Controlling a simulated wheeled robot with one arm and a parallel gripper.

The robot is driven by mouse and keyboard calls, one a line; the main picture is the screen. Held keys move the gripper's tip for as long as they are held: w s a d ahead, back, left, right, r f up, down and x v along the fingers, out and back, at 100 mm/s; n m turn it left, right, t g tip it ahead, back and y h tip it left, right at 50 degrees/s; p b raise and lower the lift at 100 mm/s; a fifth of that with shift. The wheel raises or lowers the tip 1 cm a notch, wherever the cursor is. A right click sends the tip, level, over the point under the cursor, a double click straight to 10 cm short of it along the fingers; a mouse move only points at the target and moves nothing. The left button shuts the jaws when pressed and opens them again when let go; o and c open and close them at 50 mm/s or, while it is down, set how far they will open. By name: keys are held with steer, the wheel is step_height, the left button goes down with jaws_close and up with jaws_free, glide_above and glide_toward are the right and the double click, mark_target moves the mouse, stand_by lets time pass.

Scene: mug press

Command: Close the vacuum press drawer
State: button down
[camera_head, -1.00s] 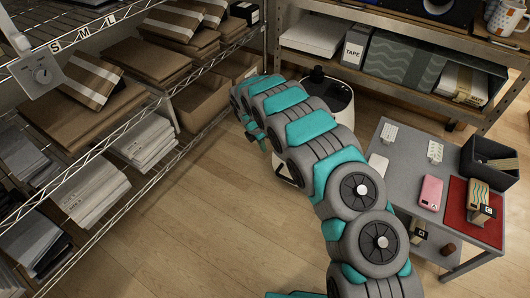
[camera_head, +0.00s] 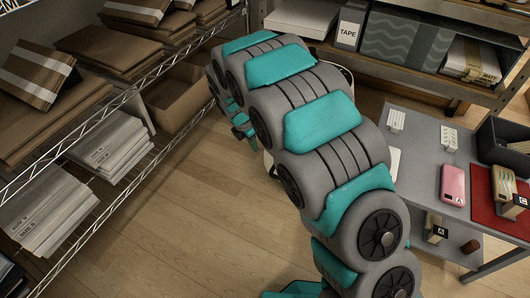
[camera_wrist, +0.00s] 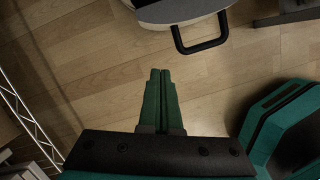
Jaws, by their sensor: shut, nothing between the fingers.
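The vacuum press shows in part at the top of the wrist view as a pale rounded body with a drawer front (camera_wrist: 182,12). A black U-shaped handle (camera_wrist: 203,46) sticks out from that front. How far out the drawer is, I cannot tell. My gripper (camera_wrist: 160,73) is shut and empty, its green fingers together. It points toward the press and lies apart from the handle, below and left of it in the wrist view. In the head view my arm hides nearly all of the press.
A wire rack with envelopes (camera_head: 110,148) and an open carton (camera_head: 180,98) stands at left. A grey table (camera_head: 420,150) at right holds a pink phone (camera_head: 453,185), a red mat (camera_head: 485,208) and a dark bin (camera_head: 505,140). A shelf stands behind. Wooden floor (camera_head: 190,215) is clear between.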

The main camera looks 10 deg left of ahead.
steer(key=w+d+f+b, duration=0.2)
steer(key=w+d+f, duration=0.2)
steer(key=f, duration=0.5)
steer(key=shift+w+d+f, duration=0.15)
steer(key=shift+w+f, duration=0.15)
steer(key=shift+f, duration=0.1)
steer(key=shift+w+r, duration=0.1)
steer(key=shift+w+d+p, duration=0.25)
steer(key=shift+w+p, duration=0.35)
steer(key=shift+p, duration=0.05)
steer(key=shift+w+d+p, duration=0.25)
steer(key=shift+w+p, duration=0.35)
steer(key=shift+p, duration=0.05)
